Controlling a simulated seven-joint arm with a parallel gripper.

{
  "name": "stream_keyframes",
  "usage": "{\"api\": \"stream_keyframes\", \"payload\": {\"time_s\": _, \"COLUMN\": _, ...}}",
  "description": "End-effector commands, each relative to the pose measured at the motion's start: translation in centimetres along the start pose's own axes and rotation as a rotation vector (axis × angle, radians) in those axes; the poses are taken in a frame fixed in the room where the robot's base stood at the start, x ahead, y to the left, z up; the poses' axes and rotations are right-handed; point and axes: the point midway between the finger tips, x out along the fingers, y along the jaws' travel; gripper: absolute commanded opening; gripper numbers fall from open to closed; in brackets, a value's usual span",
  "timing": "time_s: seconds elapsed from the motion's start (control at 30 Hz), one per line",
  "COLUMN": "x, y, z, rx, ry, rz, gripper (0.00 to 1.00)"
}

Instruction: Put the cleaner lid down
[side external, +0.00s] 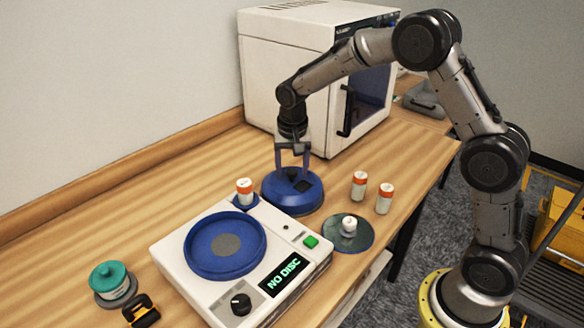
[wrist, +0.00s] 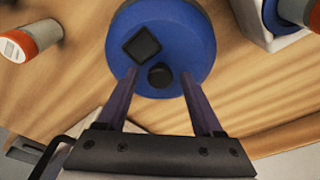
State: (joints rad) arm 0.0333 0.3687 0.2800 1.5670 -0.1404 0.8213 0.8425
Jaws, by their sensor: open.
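The cleaner lid (side external: 292,200), a blue round dome with dark parts on top, sits on the wooden table behind the white cleaner (side external: 180,262). It also shows in the wrist view as a blue disc (wrist: 185,35) with a black square and a dark round knob. My gripper (side external: 293,172) is over the lid, pointing down. Its fingers are apart, one on each side of the knob in the wrist view (wrist: 157,75). I cannot tell whether they touch the lid. The cleaner's blue bowl (side external: 203,258) is uncovered, and its display reads NO DISC.
A disc with a white knob (side external: 347,234) lies at the front right. A teal-topped item (side external: 112,281) stands at left. A white cabinet (side external: 290,75) is behind.

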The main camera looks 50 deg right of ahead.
Motion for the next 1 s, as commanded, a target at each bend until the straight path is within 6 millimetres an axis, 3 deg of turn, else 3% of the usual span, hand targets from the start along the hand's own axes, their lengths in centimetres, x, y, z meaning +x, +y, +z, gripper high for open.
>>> {"api": "stream_keyframes", "payload": {"time_s": 0.27, "x": -1.2, "y": -0.1, "z": -0.1, "rx": 0.0, "ry": 0.003, "rz": -0.003, "gripper": 0.68}}
{"api": "stream_keyframes", "payload": {"time_s": 0.7, "x": -9.6, "y": -0.1, "z": -0.1, "rx": 0.0, "ry": 0.003, "rz": -0.004, "gripper": 0.68}}
{"api": "stream_keyframes", "payload": {"time_s": 1.0, "x": -12.3, "y": 0.0, "z": -0.1, "rx": 0.0, "ry": 0.001, "rz": -0.001, "gripper": 0.68}}
